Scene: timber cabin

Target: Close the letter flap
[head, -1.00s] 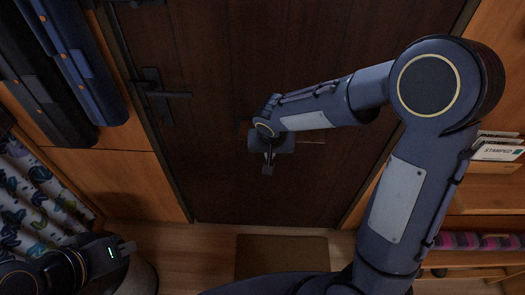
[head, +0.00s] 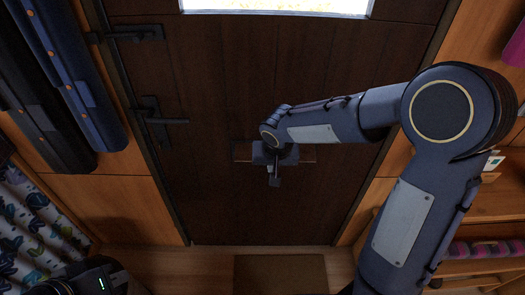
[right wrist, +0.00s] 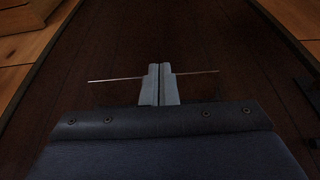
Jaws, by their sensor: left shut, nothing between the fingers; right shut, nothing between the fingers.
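The letter flap (head: 308,153) is a dark, wide, low plate in the middle of the brown door. My right gripper (head: 274,181) is in front of it, its hand covering the flap's middle; only the flap's ends show. In the right wrist view, my right gripper (right wrist: 160,68) is shut and empty, its fingertips pointing at the door. A thin pale line of the flap (right wrist: 115,79) shows on both sides of the fingers. I cannot tell the flap's angle or whether the fingers touch it. My left gripper (head: 107,279) is shut at the bottom left, partly cut off, far from the flap.
The door has a black handle (head: 165,121) at its left and a bright window (head: 275,5) at the top. A doormat (head: 280,275) lies below. Shelves (head: 495,215) stand at the right; dark blue cases (head: 70,60) and a patterned curtain (head: 35,215) are at the left.

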